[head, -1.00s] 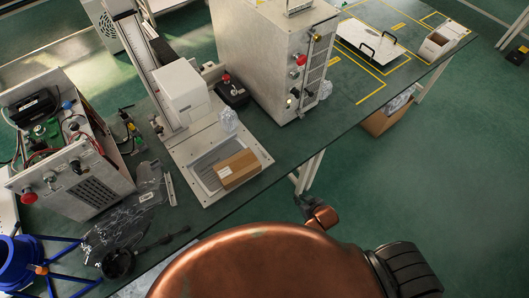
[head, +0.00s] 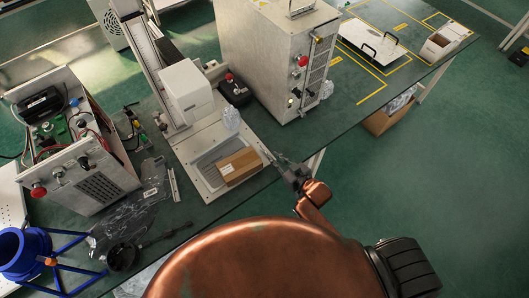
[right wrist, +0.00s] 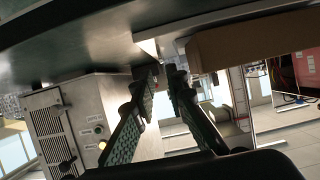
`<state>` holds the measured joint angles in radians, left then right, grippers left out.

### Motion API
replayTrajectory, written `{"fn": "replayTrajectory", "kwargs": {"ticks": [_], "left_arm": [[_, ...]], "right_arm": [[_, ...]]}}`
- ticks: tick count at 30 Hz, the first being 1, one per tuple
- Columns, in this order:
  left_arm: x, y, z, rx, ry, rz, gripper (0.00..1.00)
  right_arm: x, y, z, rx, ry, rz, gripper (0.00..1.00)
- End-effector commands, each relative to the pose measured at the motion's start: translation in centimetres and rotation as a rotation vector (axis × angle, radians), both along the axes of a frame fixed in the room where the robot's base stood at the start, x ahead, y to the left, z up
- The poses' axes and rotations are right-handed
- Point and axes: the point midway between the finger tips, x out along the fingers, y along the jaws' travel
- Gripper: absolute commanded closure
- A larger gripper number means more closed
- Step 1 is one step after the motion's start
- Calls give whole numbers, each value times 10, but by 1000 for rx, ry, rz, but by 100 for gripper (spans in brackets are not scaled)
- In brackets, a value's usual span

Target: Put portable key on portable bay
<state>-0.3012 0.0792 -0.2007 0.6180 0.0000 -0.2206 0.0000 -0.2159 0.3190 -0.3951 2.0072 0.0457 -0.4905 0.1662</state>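Nothing in view is clearly marked as the portable key or the portable bay, so I cannot tell which things these are. A brown cardboard box (head: 240,166) with a pale label lies on the base plate (head: 196,190) of the lift column. My right gripper (head: 281,160) is at the table's front edge, just right of the box and apart from it. In the right wrist view its two fingers (right wrist: 162,74) stand apart with nothing between them, and the box (right wrist: 245,43) shows at upper right. My left gripper is not in view.
A large grey cabinet (head: 265,60) with a red button stands behind. An open electronics box (head: 85,165) and a blue stand (head: 32,250) are at left.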

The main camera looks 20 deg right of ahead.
Motion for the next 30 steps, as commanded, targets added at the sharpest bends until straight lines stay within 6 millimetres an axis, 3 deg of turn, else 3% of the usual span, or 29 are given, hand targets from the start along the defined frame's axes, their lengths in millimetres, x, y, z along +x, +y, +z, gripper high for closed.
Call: {"fn": "replayTrajectory", "kwargs": {"ticks": [18, 27, 30], "left_arm": [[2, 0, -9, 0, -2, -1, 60], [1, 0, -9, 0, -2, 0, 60], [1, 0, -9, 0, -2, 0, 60]], "right_arm": [[63, 27, -28, 4, -12, 5, 87], [67, 28, -30, 4, -10, 5, 87], [67, 28, -29, 4, -10, 5, 93]]}}
